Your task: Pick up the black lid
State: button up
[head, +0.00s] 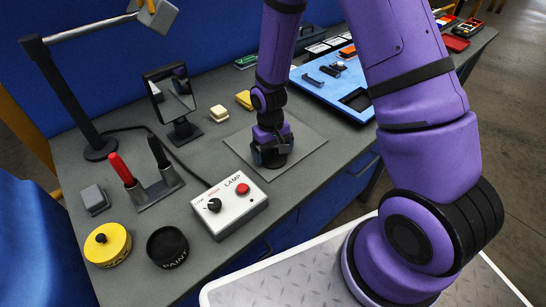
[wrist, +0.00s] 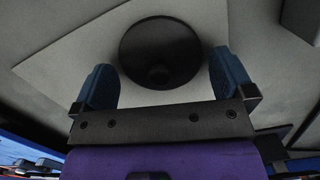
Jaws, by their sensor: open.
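The black lid (wrist: 160,45) is a round dark disc with a small knob, seen in the wrist view on a light grey surface. My gripper (wrist: 163,65) is open, with one blue finger to the left of the lid and one to the right. The lid lies between and just beyond the fingers, and I cannot tell if they touch it. In the head view my gripper (head: 272,155) points down over a grey square mat (head: 305,140), and it hides the lid or most of it there.
In front of the gripper stands a lamp control box (head: 230,204) with a red button and a black knob. A black round paint pot (head: 168,247) and a yellow tin (head: 107,244) stand at the front left. A small mirror (head: 173,98) and a blue tray (head: 335,85) stand farther back.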

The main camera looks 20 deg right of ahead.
jog(key=shift+f, duration=0.25)
jog(key=shift+c, duration=0.2)
jog(key=c, duration=0.6)
jog(key=shift+r, duration=0.1)
